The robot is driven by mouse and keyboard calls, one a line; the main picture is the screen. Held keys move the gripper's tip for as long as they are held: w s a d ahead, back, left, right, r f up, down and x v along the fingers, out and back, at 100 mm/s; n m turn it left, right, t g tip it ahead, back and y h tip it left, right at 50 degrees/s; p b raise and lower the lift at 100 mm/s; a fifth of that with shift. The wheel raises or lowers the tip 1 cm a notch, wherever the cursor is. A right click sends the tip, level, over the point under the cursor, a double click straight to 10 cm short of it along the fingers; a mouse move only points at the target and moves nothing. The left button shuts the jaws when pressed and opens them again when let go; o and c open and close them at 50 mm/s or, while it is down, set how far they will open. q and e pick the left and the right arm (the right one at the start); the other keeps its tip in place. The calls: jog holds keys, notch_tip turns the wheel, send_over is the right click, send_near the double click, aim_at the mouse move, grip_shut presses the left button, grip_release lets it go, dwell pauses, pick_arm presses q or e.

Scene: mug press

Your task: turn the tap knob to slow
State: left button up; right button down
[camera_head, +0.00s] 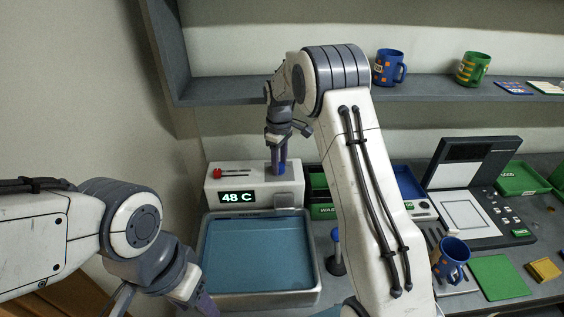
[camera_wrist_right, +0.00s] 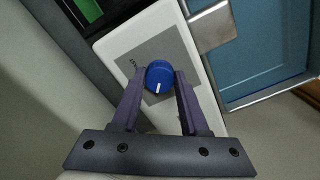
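The tap knob (camera_wrist_right: 159,77) is a round blue knob with a white pointer line, on a grey plate on top of the white tap unit (camera_wrist_right: 115,52). In the right wrist view it sits between the two finger ends of my right gripper (camera_wrist_right: 158,88). The fingers are apart, one on each side of the knob; whether they touch it I cannot tell. My left gripper (camera_head: 203,304) is at the bottom edge, partly cut off.
A blue basin (camera_head: 206,292) lies in front. A blue mug (camera_head: 452,259) stands at the right. Two mugs, blue (camera_head: 388,68) and green (camera_head: 472,69), stand on the shelf.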

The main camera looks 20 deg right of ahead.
jog(key=shift+d, duration=0.15)
jog(key=shift+m, duration=0.3)
jog(key=m, duration=0.3)
jog(key=shift+a, duration=0.25)
jog(key=m, duration=0.6)
jog(key=shift+p, duration=0.35)
jog(key=shift+r, duration=0.1)
jog(key=shift+c, duration=2.1)
grip_release()
